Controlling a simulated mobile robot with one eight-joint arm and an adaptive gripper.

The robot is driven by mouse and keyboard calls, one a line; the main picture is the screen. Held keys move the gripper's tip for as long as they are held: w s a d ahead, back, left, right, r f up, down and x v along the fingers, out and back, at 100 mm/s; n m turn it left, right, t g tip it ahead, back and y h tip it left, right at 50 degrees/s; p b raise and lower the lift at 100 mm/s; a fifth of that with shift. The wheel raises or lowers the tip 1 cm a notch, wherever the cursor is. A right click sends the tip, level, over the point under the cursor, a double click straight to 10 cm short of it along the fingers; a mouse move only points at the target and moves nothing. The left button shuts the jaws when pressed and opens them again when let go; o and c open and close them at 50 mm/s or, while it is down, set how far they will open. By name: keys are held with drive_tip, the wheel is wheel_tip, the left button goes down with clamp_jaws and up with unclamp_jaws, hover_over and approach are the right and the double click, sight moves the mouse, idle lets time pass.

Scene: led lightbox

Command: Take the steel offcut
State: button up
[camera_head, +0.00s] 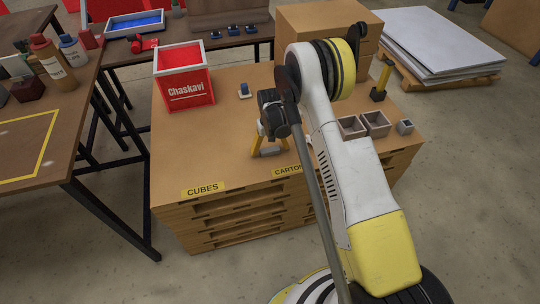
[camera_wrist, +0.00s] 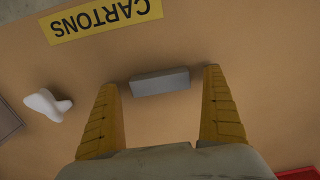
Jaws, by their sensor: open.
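The steel offcut (camera_wrist: 160,82) is a small grey bar lying on the brown worktop in the wrist view. My gripper (camera_wrist: 160,84) is open, with one yellow finger on each side of the bar. The bar lies between the fingertips, with a small gap visible at each end. I cannot tell how high the fingertips are above the worktop. In the head view my gripper (camera_head: 270,146) points down over the front part of the worktop, near the CARTONS label; its fingers and my arm largely hide the offcut there.
A red Chaskavi box (camera_head: 184,82) stands at the worktop's left. A small blue-and-white item (camera_head: 245,90) lies behind my gripper. Grey bins (camera_head: 375,124) stand at the right. A white object (camera_wrist: 47,105) lies left of the fingers in the wrist view, beside the CARTONS label (camera_wrist: 104,15).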

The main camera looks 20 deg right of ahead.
drive_tip(key=shift+f, duration=0.15)
drive_tip(key=c, duration=1.3)
drive_tip(key=shift+c, duration=0.2)
